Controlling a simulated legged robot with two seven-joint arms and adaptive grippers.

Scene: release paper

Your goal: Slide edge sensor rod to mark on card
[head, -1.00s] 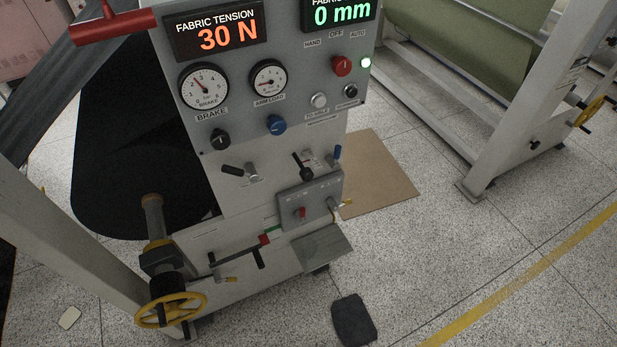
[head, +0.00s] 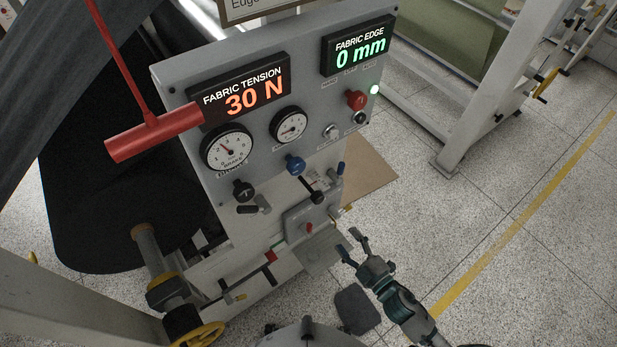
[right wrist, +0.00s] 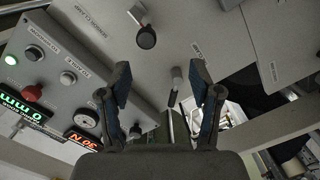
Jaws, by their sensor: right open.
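A short black-knobbed rod (head: 312,192) sticks out of the lower console face in the head view, beside a small pale card (head: 322,179). I cannot tell for certain whether this is the edge sensor rod; marks on the card are too small to read. My right gripper (head: 350,244) is open and empty, low and to the right of the console, apart from the rod. In the right wrist view its two fingers (right wrist: 158,88) are spread, with a metal knob and black lever (right wrist: 176,80) seen beyond them. My left gripper is not in view.
The console's FABRIC EDGE display (head: 359,47) reads 0 mm and its FABRIC TENSION display (head: 240,93) reads 30 N. A red T-handle (head: 152,134) hangs in front at left. A blue lever (head: 340,168) and a grey plate (head: 312,220) are near the rod.

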